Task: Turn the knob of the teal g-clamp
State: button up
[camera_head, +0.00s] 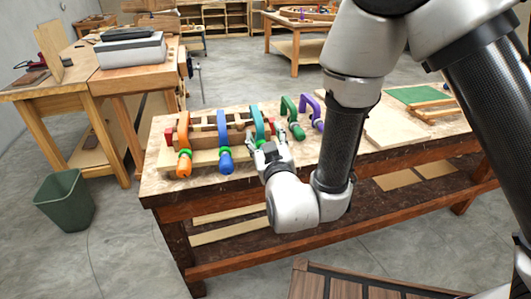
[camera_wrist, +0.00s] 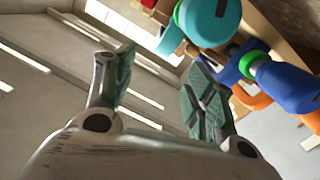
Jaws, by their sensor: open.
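The teal g-clamp (camera_head: 257,124) stands upright on the workbench at the near side of a wooden lamination, right of the blue clamp (camera_head: 223,132). My gripper (camera_head: 265,143) is in front of its lower end and hides its knob in the head view. In the wrist view, rounded teal parts of the clamp (camera_wrist: 212,22) show at the top, beyond the fingertips. My gripper (camera_wrist: 160,72) is open there, with its two fingers apart and nothing seen between them. I cannot tell whether a finger touches the clamp.
The blue clamp's knob (camera_wrist: 287,88) lies close to the right finger. An orange clamp (camera_head: 184,136) stands farther left. Green (camera_head: 291,116) and purple (camera_head: 313,108) clamps stand right of the gripper. Pale boards (camera_head: 395,128) lie on the bench (camera_head: 160,187) at right.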

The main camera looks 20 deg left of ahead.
jog(key=shift+r, duration=1.7)
jog(key=shift+f+n, duration=0.1)
jog(key=shift+n, duration=0.7)
jog(key=w+d+n+g+h, duration=0.25)
jog(key=d+h, duration=0.55)
jog(key=d, duration=0.5)
jog(key=w+d+n+g+h, duration=0.15)
jog(key=w+d+h, duration=0.25)
jog(key=d+h, duration=0.7)
jog(key=s+d+r+m+g+y, duration=0.1)
jog(key=s+d+m+g+y, duration=0.2)
jog(key=s+d+g, duration=0.55)
jog(key=s+d+r+m+g+y, duration=0.2)
jog(key=s+d+g, duration=0.15)
jog(key=d, duration=0.95)
jog(key=s+d+r+m+t+y, duration=0.4)
jog(key=s+d+r+m+y, duration=0.2)
jog(key=s+d+r+m, duration=0.1)
jog(key=s+r+m, duration=0.1)
jog(key=s, duration=0.1)
jog(key=shift+s+m, duration=0.3)
jog(key=shift+m, duration=0.1)
